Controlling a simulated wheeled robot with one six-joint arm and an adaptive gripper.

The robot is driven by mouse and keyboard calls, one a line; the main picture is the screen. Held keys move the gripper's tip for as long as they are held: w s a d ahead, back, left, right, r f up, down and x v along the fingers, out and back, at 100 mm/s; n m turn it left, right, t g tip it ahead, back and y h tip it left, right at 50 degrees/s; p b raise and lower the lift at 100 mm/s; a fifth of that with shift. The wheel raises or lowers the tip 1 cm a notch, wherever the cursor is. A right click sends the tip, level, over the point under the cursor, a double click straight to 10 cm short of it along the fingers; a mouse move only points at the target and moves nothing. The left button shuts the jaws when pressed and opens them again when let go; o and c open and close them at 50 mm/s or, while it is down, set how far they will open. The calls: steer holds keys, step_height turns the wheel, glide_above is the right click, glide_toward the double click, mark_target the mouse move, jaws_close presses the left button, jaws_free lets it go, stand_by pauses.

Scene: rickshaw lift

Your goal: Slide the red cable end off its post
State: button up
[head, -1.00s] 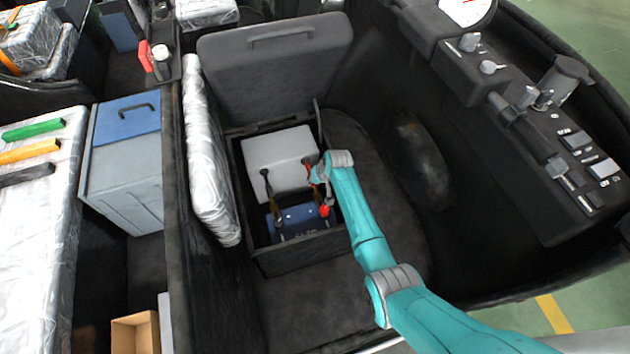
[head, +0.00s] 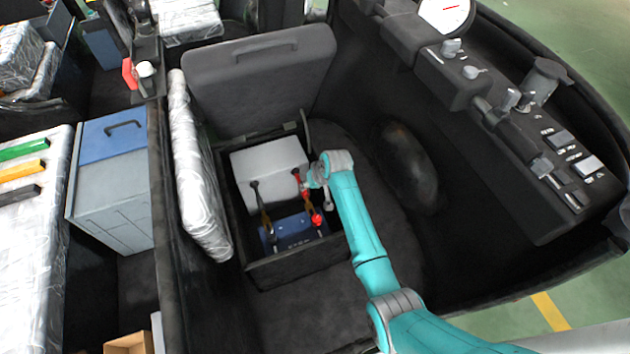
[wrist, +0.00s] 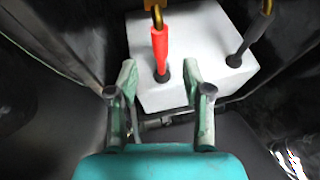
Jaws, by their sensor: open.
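The red cable end (wrist: 160,45) is a red sleeve with a gold ring on its far end, cut by the top edge of the wrist view. Its near end enters a black grommet on the pale box. In the head view the red cable (head: 298,177) leads to a red-capped post (head: 316,219) on the blue battery (head: 288,233). My gripper (wrist: 160,78) is open and empty, its fingertips just short of the sleeve, one on either side of its line. Its fingers (head: 313,181) are small and partly hidden in the head view.
The pale box (head: 262,160) and battery sit in a dark bin with a raised lid (head: 262,72) behind. A black cable (head: 258,200) runs left of the red one. The bin walls stand close around. Floor right of the bin is clear.

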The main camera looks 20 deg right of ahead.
steer(key=v, duration=0.5)
stand_by(0.6)
